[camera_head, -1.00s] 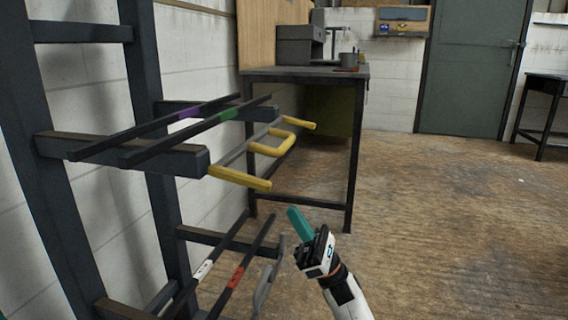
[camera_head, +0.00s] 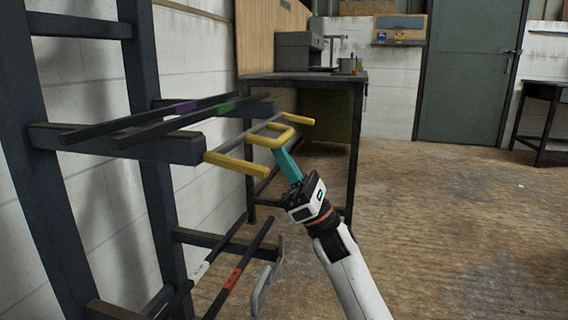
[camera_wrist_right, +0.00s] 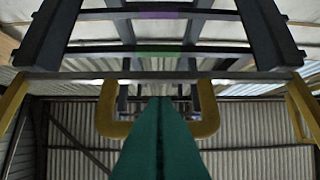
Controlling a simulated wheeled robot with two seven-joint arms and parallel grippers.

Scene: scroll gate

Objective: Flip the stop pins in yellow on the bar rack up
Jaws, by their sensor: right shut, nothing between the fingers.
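The yellow stop pins stick out from the front of the bar rack's upper arms. The near pin (camera_head: 237,165) and the far pin (camera_head: 298,120) lie roughly level, joined by a grey rod with a yellow U-shaped handle (camera_head: 272,138) between them. In the right wrist view the yellow handle (camera_wrist_right: 112,115) spans both sides of the fingers. My right gripper (camera_head: 286,160) has teal fingers, shut and empty, with the tips just under or at the handle; contact cannot be told. The fingers also show in the wrist view (camera_wrist_right: 160,140). My left gripper is not in view.
Two dark bars with purple (camera_head: 183,107) and green (camera_head: 224,107) bands lie across the upper rack arms. Lower bars with white and red (camera_head: 233,278) bands rest below, beside a grey handle (camera_head: 262,288). A workbench (camera_head: 303,76) stands behind; open floor lies right.

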